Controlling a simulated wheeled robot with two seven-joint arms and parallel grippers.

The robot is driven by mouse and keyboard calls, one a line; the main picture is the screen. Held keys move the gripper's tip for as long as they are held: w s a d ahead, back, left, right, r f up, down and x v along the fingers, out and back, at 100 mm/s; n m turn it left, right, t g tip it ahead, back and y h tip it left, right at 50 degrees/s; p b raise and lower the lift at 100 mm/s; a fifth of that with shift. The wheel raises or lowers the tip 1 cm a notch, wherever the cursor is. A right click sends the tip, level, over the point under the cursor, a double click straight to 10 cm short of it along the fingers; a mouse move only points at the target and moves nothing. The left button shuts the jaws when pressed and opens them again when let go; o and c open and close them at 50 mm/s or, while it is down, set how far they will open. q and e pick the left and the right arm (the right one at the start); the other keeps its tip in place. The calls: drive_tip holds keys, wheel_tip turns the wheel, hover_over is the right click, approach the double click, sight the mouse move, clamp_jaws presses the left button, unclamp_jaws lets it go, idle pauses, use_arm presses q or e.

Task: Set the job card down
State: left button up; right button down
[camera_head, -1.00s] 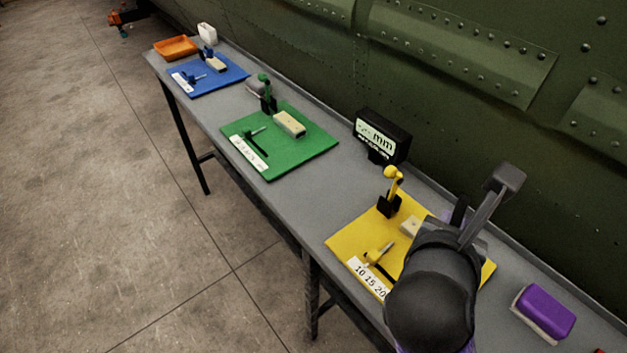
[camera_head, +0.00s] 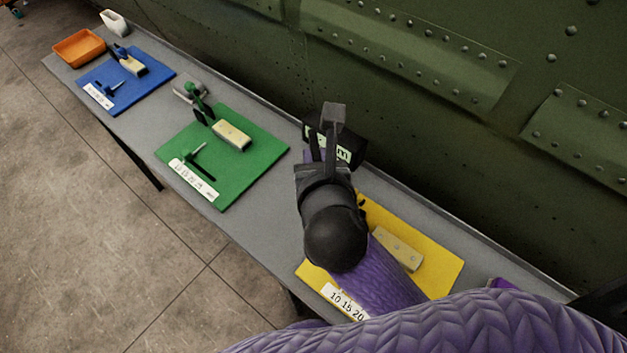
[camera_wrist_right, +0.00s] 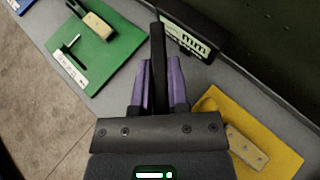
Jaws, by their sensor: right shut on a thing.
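My right gripper (camera_head: 318,155) is above the grey bench, between the green mat and the yellow mat, in front of the black mm display. In the right wrist view its purple fingers (camera_wrist_right: 160,68) are shut on a thin dark piece, the job card (camera_wrist_right: 158,45), which shows edge-on. The card's face is hidden, and I cannot tell whether its far end touches the bench. In the head view my arm mostly hides the card. My left gripper is not in view.
The black mm display (camera_wrist_right: 186,30) stands at the bench's back edge. The green mat (camera_head: 245,176) and yellow mat (camera_head: 440,265) carry clamps and pale blocks. The blue mat (camera_head: 155,80) and orange tray (camera_head: 79,48) are at the far end. Bare bench (camera_head: 250,215) lies between the green and yellow mats.

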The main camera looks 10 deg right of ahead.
wheel_tip(320, 180, down, 6)
drive_tip(key=shift+s+b, duration=0.15)
drive_tip(key=shift+b, duration=0.9)
drive_tip(key=shift+r, duration=0.2)
drive_tip(key=c, duration=1.1)
unclamp_jaws()
drive_tip(key=shift+f, duration=0.2)
drive_tip(key=o, duration=0.5)
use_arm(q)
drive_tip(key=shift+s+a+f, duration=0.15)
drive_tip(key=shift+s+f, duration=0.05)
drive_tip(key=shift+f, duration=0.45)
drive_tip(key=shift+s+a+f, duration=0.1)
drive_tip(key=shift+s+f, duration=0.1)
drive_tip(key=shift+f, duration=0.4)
use_arm(e)
drive_tip(key=shift+r, duration=0.1)
